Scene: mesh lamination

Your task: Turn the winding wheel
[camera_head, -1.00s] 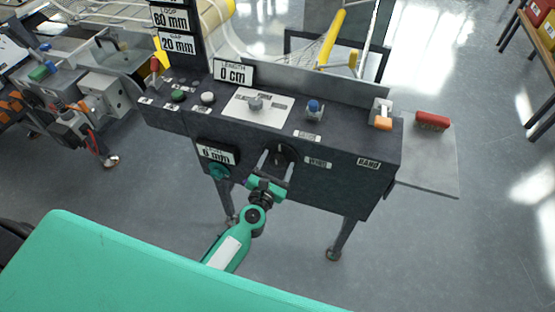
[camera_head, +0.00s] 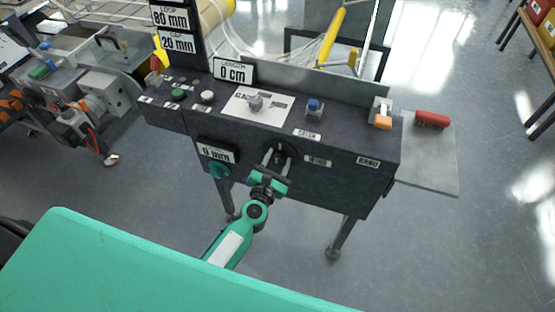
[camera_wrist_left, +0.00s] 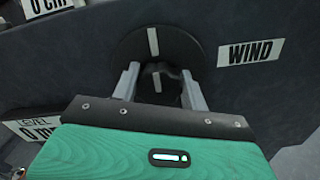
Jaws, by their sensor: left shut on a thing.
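The winding wheel is a black disc with a white mark (camera_wrist_left: 153,42), on the front of the dark machine beside the WIND label (camera_wrist_left: 251,51). A black knob (camera_wrist_left: 160,84) stands out from its middle. My left gripper (camera_head: 277,157) reaches up to the wheel from below. In the left wrist view its two grey fingers (camera_wrist_left: 160,82) stand on either side of the knob and are shut on it. The white mark points nearly straight up there. In the head view the fingers partly hide the wheel. My right gripper is not in view.
The LENGTH display (camera_head: 234,71) reads 0 cm. The green level knob (camera_head: 219,170) sits left of my gripper. Above are a selector knob (camera_head: 255,103), a blue button (camera_head: 314,106) and an orange-tipped switch (camera_head: 382,122). A red-handled brush (camera_head: 432,118) lies on the side plate.

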